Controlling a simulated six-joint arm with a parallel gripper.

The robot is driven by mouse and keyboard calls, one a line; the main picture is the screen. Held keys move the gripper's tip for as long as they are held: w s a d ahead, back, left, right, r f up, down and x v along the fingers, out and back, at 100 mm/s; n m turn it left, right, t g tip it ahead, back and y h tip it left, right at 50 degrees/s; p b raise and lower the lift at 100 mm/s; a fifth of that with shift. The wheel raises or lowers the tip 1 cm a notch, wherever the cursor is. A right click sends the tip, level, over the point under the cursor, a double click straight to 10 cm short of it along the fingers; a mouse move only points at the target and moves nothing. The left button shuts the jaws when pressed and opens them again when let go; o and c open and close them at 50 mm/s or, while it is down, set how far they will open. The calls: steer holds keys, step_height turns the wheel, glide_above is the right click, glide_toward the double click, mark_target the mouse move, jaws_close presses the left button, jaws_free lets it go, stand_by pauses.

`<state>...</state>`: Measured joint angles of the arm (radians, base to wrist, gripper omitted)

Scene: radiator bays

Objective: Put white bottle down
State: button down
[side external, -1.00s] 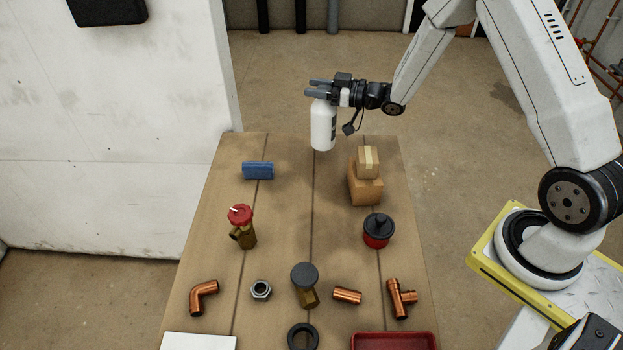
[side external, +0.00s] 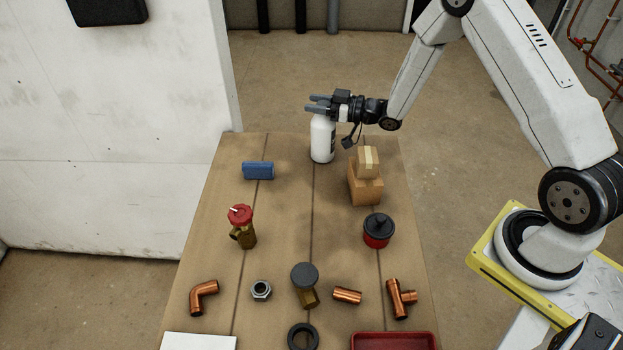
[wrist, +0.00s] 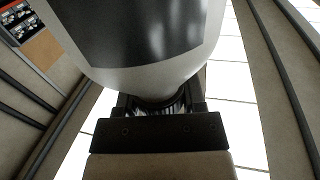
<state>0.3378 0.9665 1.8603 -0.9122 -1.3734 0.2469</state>
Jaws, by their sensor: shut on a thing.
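The white bottle (side external: 322,140) is upright at the far end of the table (side external: 290,225), between the blue block and the stacked boxes. My gripper (side external: 318,106) is shut on the bottle's top from the right side. The bottle's base is at or very near the tabletop; I cannot tell if it touches. In the wrist view the bottle (wrist: 185,70) fills the upper middle, with a dark label band, and the gripper (wrist: 160,105) closes around its narrow neck.
A blue block (side external: 258,170) lies left of the bottle. Stacked cardboard boxes (side external: 366,180) stand close on its right. Nearer are a red-capped valve (side external: 241,228), a red pot with black lid (side external: 378,232), copper fittings (side external: 347,295) and a red tray (side external: 394,341). The table's centre is fairly clear.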

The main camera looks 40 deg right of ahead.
steer(key=shift+c, duration=1)
jaws_free()
steer(key=shift+r, duration=0.1)
steer(key=v, duration=1.2)
steer(key=shift+w, duration=0.1)
steer(key=s+a+m+g+h, duration=0.1)
steer(key=s+g+h, duration=0.1)
steer(key=h, duration=0.1)
steer(key=s+a+r+m+g+h, duration=0.1)
steer(key=s+a+m+g+h, duration=0.1)
steer(key=g+h, duration=0.1)
steer(key=s+a+r+m+g+h, duration=0.1)
steer(key=s+a+g+h, duration=0.1)
steer(key=g+h, duration=0.1)
steer(key=shift+a+r+m+h, duration=0.15)
steer(key=shift+a+m+h, duration=0.1)
steer(key=shift+m+h, duration=0.15)
steer(key=s+a+m+g, duration=0.1)
steer(key=s+a+g, duration=0.3)
steer(key=s, duration=0.5)
steer(key=shift+s+a+r+g+y, duration=0.3)
steer(key=shift+a+r+g, duration=0.1)
steer(key=shift+a, duration=0.15)
